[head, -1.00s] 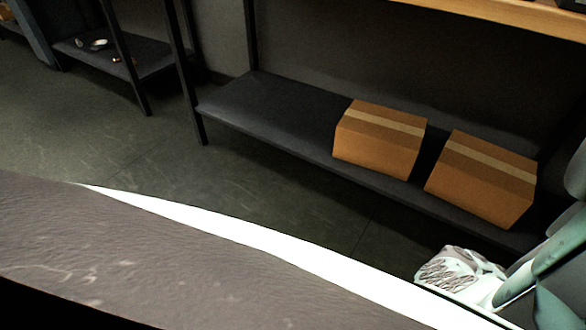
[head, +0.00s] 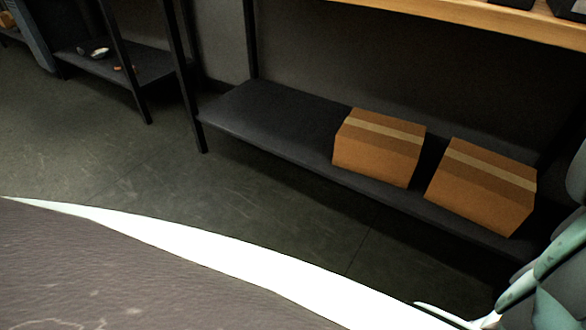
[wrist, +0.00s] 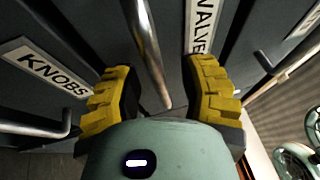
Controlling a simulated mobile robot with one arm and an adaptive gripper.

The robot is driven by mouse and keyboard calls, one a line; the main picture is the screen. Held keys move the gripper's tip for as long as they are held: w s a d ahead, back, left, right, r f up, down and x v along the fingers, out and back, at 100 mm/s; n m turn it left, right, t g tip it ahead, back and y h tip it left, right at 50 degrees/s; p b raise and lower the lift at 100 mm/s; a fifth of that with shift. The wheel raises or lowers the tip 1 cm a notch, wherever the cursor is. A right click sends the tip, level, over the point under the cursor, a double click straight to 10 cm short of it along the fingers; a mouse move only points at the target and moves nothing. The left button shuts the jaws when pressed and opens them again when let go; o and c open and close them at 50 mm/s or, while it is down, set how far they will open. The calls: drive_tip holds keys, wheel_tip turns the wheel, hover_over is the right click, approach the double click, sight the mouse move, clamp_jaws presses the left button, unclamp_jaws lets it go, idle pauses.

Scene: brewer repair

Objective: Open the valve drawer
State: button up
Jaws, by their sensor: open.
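In the wrist view a drawer front bears a white label reading VALVE (wrist: 203,25), partly cut off by the top edge. A metal bar handle (wrist: 147,45) runs beside that label, down between the fingers of my gripper (wrist: 160,84). My gripper's two yellow ridged fingers are spread apart, one on each side of the handle, with gaps visible. I cannot tell whether either finger touches the handle. The valve drawer looks shut, though its edges are partly hidden by the fingers. The head view shows neither the drawer nor the fingers.
A drawer labelled KNOBS (wrist: 45,70) with its own handle (wrist: 50,130) is at the wrist view's left. In the head view, two cardboard boxes (head: 379,147) (head: 482,186) sit on a low dark shelf (head: 262,112). The floor (head: 110,165) before it is clear.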

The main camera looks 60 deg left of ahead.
drive_tip(key=shift+o, duration=0.2)
clamp_jaws()
drive_tip(key=shift+a, duration=0.1)
